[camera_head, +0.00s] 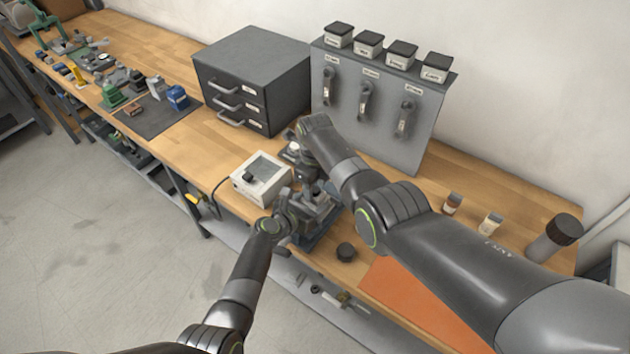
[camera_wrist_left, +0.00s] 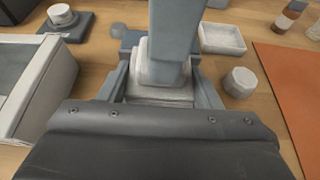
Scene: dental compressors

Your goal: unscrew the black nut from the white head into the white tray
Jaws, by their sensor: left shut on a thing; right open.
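My left gripper (camera_head: 292,212) is at the front of the grey vise (camera_head: 318,218). It is shut, but its jaws and what they hold are hidden. In the left wrist view a pale block (camera_wrist_left: 165,72) sits between the vise jaws under a blue-grey upright part; it may be the white head. I cannot make out the black nut on it. The white tray (camera_wrist_left: 222,49) lies beyond the vise to the right in that view and looks empty. My right gripper (camera_head: 306,172) is open above the back of the vise, partly hidden by its arm.
Grey drawers (camera_head: 255,75) and a tool panel (camera_head: 400,130) stand behind. Small bottles (camera_head: 452,203) are at right.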

